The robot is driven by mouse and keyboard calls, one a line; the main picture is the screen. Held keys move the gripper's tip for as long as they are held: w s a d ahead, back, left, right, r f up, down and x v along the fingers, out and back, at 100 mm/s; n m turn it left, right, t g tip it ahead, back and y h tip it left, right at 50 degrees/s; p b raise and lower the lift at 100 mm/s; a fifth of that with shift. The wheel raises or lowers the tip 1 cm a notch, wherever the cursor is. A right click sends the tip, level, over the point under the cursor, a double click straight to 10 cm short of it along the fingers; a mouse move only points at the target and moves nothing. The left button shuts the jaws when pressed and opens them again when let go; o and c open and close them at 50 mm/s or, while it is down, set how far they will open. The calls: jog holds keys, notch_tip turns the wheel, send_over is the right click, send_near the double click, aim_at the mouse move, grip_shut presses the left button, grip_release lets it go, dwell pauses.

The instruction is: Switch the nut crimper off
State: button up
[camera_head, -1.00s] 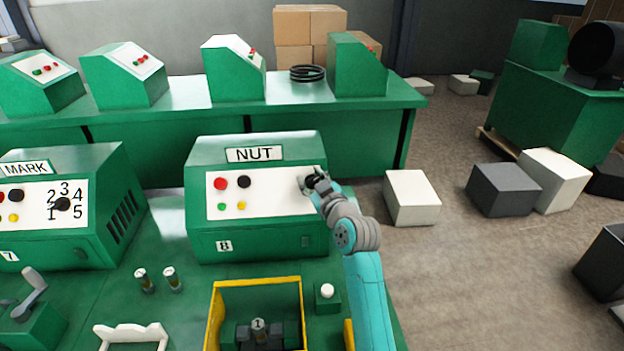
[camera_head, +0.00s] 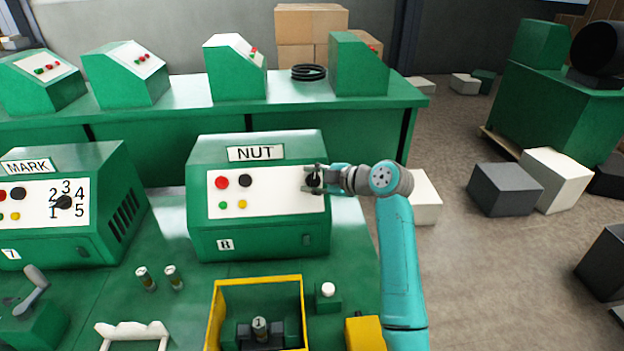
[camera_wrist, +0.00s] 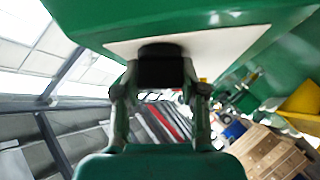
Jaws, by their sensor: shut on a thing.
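The nut crimper (camera_head: 258,225) is a green box labelled NUT, with the number 8 on its front. Its white panel (camera_head: 270,200) carries a red and a black button above a green and a yellow lamp. A black knob (camera_head: 312,179) sits at the panel's right end. My gripper (camera_head: 315,179) is at that knob, reaching in from the right, with its fingers shut on it. In the wrist view the black knob (camera_wrist: 161,68) is between the two fingertips, against the white panel. The knob's pointer and markings are hidden by my gripper.
The mark crimper (camera_head: 105,200) stands to the left. In front are a yellow-edged green bin (camera_head: 258,282), a white button on a green block (camera_head: 327,290) and two small cylinders (camera_head: 160,278). Grey and white blocks (camera_head: 503,188) lie on the floor at right.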

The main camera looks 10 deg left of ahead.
jog(key=shift+f+n+g+h, duration=0.1)
jog(key=shift+n+g+h, duration=0.3)
jog(key=shift+n+g, duration=0.55)
jog(key=shift+n, duration=0.25)
jog(key=o, duration=1.2)
jog(key=shift+c, duration=0.2)
jog(key=shift+d, duration=0.1)
jog(key=v, duration=1.2)
jog(key=shift+s+f, duration=0.1)
jog(key=shift+s, duration=0.05)
